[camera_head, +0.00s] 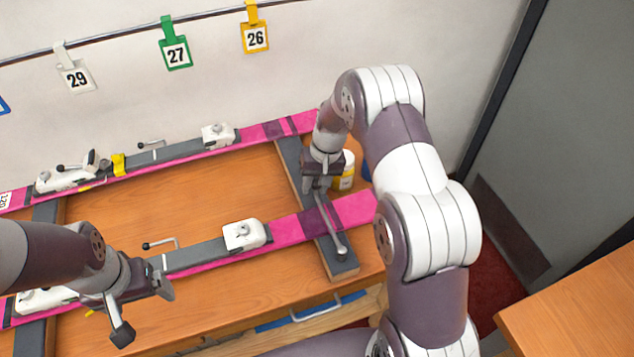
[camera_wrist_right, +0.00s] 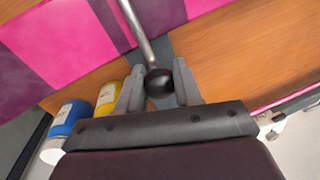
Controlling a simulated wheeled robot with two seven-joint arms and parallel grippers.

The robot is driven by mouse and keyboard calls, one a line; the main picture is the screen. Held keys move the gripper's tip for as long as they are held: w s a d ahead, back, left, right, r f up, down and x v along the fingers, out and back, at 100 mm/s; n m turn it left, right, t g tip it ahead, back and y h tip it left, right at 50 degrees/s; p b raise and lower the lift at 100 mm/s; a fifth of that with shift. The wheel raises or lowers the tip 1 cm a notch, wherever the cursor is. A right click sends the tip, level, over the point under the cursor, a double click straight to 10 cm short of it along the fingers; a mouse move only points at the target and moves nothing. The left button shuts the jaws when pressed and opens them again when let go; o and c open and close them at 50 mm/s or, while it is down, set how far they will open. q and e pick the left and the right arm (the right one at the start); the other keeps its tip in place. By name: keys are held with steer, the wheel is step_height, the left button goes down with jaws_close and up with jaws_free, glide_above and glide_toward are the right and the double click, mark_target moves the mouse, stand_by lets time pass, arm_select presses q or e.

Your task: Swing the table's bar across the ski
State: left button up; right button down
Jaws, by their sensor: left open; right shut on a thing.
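The nearer ski (camera_head: 289,230), pink with dark patches, lies over the dark crosspiece (camera_head: 340,269) of the bench. The metal bar (camera_head: 333,228) starts at the near end of that crosspiece and runs over the ski to my right gripper (camera_head: 318,190). In the right wrist view the bar (camera_wrist_right: 138,30) ends in a black knob (camera_wrist_right: 159,82), which sits between the fingers of my right gripper (camera_wrist_right: 158,85). That gripper is shut on the knob at the ski's far side. My left gripper (camera_head: 143,302) is open and empty, over the ski's left part, hiding some of it.
A second pink ski (camera_head: 275,128) lies farther back, with white bindings (camera_head: 217,135). Yellow (camera_wrist_right: 108,97) and blue (camera_wrist_right: 68,118) containers stand beside my right gripper. Numbered tags (camera_head: 176,54) hang on the wall rail. Another wooden surface (camera_head: 580,305) is at lower right.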

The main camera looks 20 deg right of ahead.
steer(key=c, duration=0.9)
jaws_free()
steer(key=shift+a, duration=0.1)
steer(key=shift+o, duration=0.5)
steer(key=shift+a, duration=0.1)
steer(key=r, duration=0.3)
steer(key=d+r+b, duration=0.1)
steer(key=r, duration=0.2)
steer(key=d+r, duration=0.1)
steer(key=r, duration=0.3)
steer(key=shift+s, duration=0.15)
steer(key=r, duration=0.1)
steer(key=r+p, duration=0.1)
steer(key=shift+d+r, duration=0.2)
steer(key=shift+r, duration=0.1)
